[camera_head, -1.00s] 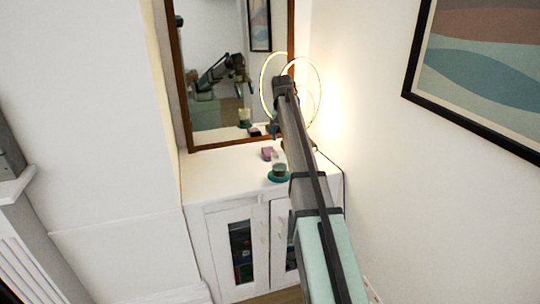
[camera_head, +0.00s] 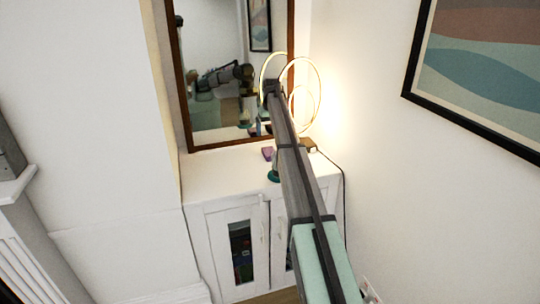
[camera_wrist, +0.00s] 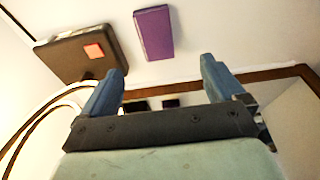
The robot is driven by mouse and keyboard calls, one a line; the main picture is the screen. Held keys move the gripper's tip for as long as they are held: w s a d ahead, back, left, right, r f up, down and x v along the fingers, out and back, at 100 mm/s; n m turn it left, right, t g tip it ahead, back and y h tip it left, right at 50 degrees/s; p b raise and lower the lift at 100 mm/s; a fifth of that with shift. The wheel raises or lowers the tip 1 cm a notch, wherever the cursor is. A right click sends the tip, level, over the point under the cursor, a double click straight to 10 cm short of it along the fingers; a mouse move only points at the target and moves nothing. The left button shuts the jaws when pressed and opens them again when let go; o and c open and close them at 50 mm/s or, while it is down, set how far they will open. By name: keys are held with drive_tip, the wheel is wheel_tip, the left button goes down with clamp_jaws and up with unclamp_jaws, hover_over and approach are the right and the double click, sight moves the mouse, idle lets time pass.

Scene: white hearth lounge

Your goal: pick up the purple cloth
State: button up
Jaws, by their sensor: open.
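The purple cloth (camera_wrist: 154,32) is a small folded rectangle lying on the white cabinet top. In the wrist view it lies ahead of my fingertips, roughly between their lines and apart from both. In the head view my arm hides the fingers.
A dark square lamp base (camera_wrist: 78,55) with an orange-red patch stands left of the cloth, beside my left finger. The ring lamp (camera_head: 304,75) glows by the wall. A teal item (camera_head: 273,175) sits near the cabinet's front edge, partly behind my arm. A wood-framed mirror (camera_head: 215,100) stands behind.

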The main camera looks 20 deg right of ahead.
hover_over(270, 151)
drive_tip(key=f, duration=0.7)
drive_tip(key=shift+s+a, duration=0.35)
drive_tip(key=shift+w+d+f, duration=0.15)
drive_tip(key=shift+d+f, duration=0.05)
drive_tip(key=shift+f, duration=1.05)
drive_tip(key=shift+w+d+f, duration=0.15)
drive_tip(key=shift+f, duration=1.1)
drive_tip(key=c, duration=1.1)
